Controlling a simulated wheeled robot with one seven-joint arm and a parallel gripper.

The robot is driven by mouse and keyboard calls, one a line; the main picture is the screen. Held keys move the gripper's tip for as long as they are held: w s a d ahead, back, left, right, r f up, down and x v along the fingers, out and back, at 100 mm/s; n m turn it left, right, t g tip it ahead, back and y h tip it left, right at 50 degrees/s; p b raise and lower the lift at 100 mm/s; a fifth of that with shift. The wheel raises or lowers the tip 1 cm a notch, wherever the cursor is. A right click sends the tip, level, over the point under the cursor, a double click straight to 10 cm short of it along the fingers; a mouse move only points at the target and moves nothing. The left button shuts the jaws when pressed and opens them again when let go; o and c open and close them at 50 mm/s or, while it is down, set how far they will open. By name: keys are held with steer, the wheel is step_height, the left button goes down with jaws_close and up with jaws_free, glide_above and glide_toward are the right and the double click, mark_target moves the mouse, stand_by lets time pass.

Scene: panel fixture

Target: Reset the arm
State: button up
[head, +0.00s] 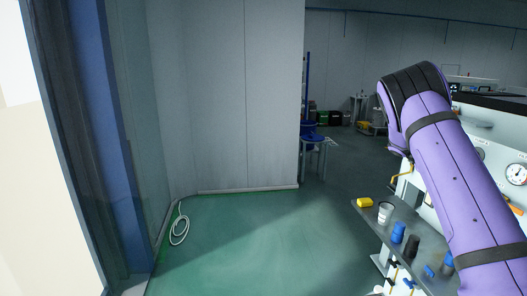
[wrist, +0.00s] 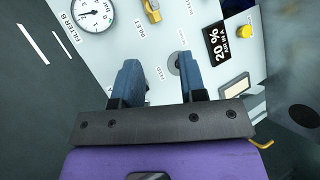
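My gripper (wrist: 158,80) shows in the wrist view with its two blue fingers apart and nothing between them. It points at a white panel (wrist: 205,25) with printed labels. A round grey fitting (wrist: 174,64) on the panel shows beyond the gap between the fingers; I cannot tell how far off it is. In the head view my purple arm crosses the right side, and my gripper is not visible there.
The panel carries a gauge (wrist: 92,14), a brass valve (wrist: 152,10) and a yellow knob (wrist: 244,31). In the head view, a grey shelf (head: 368,213) holds a yellow block (head: 365,202), a white cup (head: 385,213) and several blue and black items. Green floor (head: 245,235) is clear at centre; a white hose (head: 179,230) lies left.

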steer(key=s+a+r+n+t+y, duration=0.1)
steer(key=s+a+r+t+y, duration=0.25)
steer(key=s+a+r, duration=0.55)
steer(key=s+a+r+n+t+y, duration=0.1)
steer(key=s+a+r+t+y, duration=0.35)
steer(key=s+a, duration=0.65)
steer(key=s+a+r+n+t+y, duration=0.1)
steer(key=s+a, duration=0.6)
steer(key=s, duration=0.3)
steer(key=s+a+r+n+t+y, duration=0.1)
steer(key=s+a+n+y, duration=0.1)
steer(key=s+a, duration=0.6)
steer(key=s, duration=0.3)
steer(key=shift+t+y, duration=0.3)
steer(key=shift+w+d, duration=0.1)
